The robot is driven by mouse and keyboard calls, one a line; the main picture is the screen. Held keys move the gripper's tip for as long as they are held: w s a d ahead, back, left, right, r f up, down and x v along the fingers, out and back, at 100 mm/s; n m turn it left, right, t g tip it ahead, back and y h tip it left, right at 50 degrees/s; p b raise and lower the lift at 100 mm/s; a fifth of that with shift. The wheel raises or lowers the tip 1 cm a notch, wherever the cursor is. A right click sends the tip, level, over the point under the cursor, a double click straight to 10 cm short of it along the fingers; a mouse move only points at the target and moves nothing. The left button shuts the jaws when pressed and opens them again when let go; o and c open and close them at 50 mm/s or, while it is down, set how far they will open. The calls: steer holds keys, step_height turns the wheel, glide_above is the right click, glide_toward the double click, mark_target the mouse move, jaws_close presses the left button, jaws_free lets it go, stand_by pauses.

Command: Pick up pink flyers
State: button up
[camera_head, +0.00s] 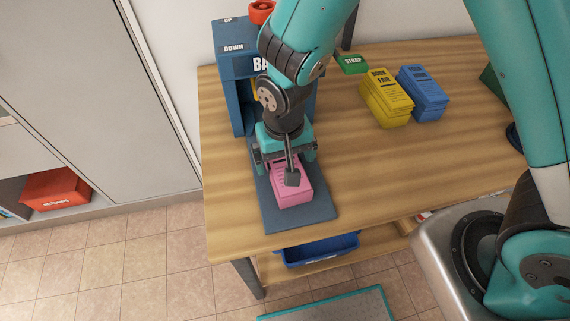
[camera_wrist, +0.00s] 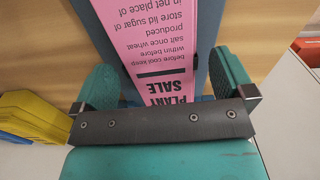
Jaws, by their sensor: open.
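The pink flyers (camera_head: 292,190) lie as a stack on a dark blue-grey mat (camera_head: 300,222) near the table's front left. In the wrist view the pink flyers (camera_wrist: 165,40) show upside-down text reading "PLANT SALE". My gripper (camera_head: 285,160) is just above the far part of the stack, pointing down. In the wrist view my gripper (camera_wrist: 165,85) has its teal fingers apart, one on each side of the stack. Its dark bar hides the near end of the flyers. I cannot tell whether the fingers touch the stack.
A blue machine (camera_head: 232,75) marked "DOWN" stands behind the mat, partly hidden by my arm. Yellow flyers (camera_head: 387,97), blue flyers (camera_head: 422,93) and a green "STRAP" block (camera_head: 352,64) are at the back. A blue bin (camera_head: 318,250) sits below the tabletop. The table's middle is clear.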

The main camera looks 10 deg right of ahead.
steer(key=shift+f, duration=0.7)
steer(key=c, duration=1.3)
steer(key=shift+r, duration=0.15)
